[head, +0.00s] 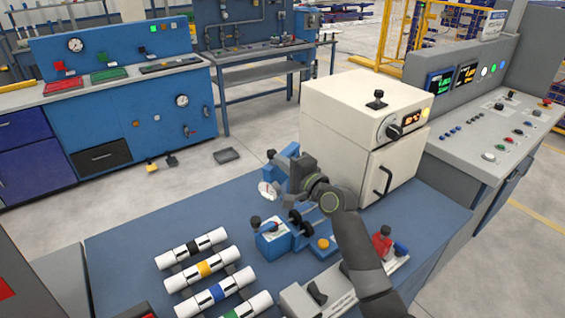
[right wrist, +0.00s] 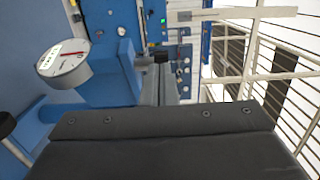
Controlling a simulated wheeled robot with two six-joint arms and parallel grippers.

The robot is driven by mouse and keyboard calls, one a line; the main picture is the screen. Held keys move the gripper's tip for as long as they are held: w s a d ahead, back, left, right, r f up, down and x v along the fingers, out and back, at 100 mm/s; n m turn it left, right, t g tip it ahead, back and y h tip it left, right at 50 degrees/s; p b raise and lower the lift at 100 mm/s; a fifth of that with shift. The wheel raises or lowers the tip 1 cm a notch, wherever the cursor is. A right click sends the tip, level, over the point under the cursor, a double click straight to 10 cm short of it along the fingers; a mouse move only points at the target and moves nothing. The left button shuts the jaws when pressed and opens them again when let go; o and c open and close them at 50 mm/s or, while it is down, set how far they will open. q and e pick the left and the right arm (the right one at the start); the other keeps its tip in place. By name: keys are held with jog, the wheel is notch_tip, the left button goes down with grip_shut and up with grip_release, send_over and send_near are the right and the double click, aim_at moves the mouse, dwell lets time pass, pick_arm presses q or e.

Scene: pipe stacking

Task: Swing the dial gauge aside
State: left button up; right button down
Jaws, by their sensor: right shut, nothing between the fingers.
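The dial gauge (head: 267,190) has a round white face and sits on the blue bench fixture (head: 285,235), at its back left. In the right wrist view the gauge (right wrist: 62,62) shows at the left, on a blue arm, with its face tilted. My right gripper (head: 302,172) is shut and empty, close to the right of the gauge and beside the blue upright. It hides part of that upright, and I cannot tell whether it touches it. In the right wrist view its dark body (right wrist: 165,140) fills the lower part. My left gripper is not in view.
Several white pipes with coloured bands (head: 204,268) lie on the bench to the left of the fixture. A cream oven-like box (head: 350,130) stands behind my right arm. A red and blue clamp piece (head: 383,243) lies at the right. The bench's left back area is clear.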

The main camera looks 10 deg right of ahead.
aim_at(264, 167)
jog(key=shift+w+a+r+m+t+h+p, duration=0.25)
jog(key=shift+a+m+h+p, duration=0.2)
jog(key=shift+p, duration=0.8)
jog(key=shift+w+a+r+m+t+h+p, duration=0.15)
jog(key=shift+w+a+m+h+p, duration=0.3)
jog(key=shift+p, duration=0.8)
jog(key=shift+w+a+f, duration=0.2)
jog(key=shift+w+a, duration=0.15)
jog(key=shift+a, duration=0.15)
jog(key=shift+w+a+f, duration=0.15)
jog(key=shift+w+a, duration=0.2)
jog(key=shift+a, duration=0.15)
jog(key=shift+w+a+b, duration=0.2)
jog(key=shift+a+b, duration=0.05)
jog(key=shift+b, duration=0.05)
jog(key=shift+r, duration=0.1)
